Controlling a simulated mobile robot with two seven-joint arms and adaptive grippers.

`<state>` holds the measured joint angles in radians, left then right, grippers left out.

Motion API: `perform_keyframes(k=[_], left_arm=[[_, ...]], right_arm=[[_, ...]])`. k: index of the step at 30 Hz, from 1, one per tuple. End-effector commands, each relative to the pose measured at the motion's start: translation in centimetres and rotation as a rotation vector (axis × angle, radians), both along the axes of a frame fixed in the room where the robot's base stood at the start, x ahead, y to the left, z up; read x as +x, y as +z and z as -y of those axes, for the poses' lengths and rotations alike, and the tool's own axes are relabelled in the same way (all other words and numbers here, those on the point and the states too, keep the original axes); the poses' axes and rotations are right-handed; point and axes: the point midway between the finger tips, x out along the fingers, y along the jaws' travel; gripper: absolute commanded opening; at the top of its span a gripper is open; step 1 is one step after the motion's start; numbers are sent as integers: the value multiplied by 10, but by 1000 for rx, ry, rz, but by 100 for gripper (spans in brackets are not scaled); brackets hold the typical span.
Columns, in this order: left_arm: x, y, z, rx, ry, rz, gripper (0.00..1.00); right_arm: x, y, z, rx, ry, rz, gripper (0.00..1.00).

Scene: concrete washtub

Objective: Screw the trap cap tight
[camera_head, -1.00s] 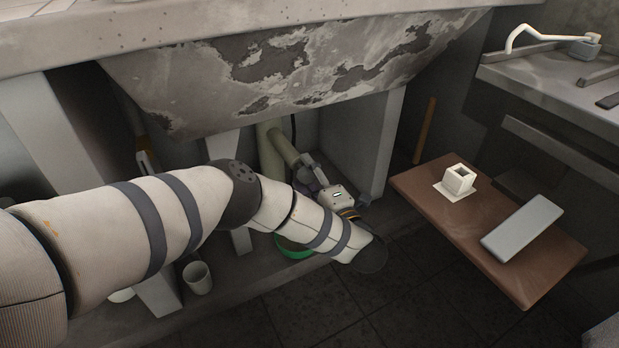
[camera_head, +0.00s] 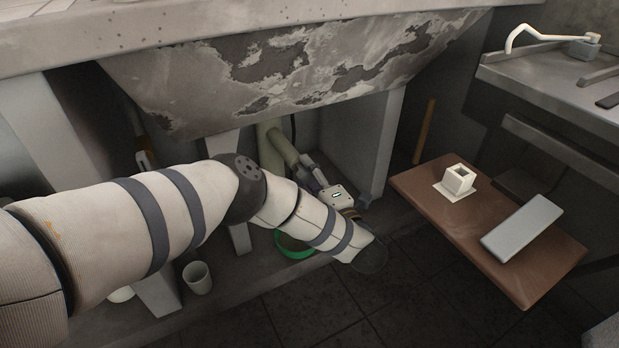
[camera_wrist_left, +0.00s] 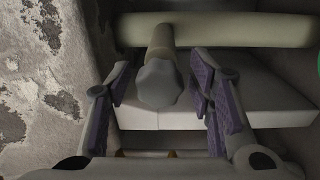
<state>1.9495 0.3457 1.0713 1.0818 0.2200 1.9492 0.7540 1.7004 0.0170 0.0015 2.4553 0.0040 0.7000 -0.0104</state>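My left gripper (camera_wrist_left: 161,88) is open, with one purple-padded finger on each side of the cap. Gaps show between the pads and the cap. In the head view the left gripper (camera_head: 312,172) is under the tub beside the greenish drain pipe (camera_head: 272,150); the cap cannot be made out there. My right gripper is in no view.
The stained concrete tub (camera_head: 300,70) hangs low over my left arm. Its support leg (camera_head: 365,145) stands right of the gripper. A brown board (camera_head: 430,195) with a small white box (camera_head: 459,179) is at right.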

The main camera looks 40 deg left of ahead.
Motion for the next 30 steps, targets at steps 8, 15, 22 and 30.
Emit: perform_keyframes(k=[8,15,22,30], left_arm=[[-1,0,2,-1,0,3,51],[-12,3,29,-2,-1,4,51],[-23,4,56,-1,-1,6,51],[-27,0,65,-2,0,4,51]], right_arm=[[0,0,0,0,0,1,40],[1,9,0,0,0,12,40],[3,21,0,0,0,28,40],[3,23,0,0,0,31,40]])
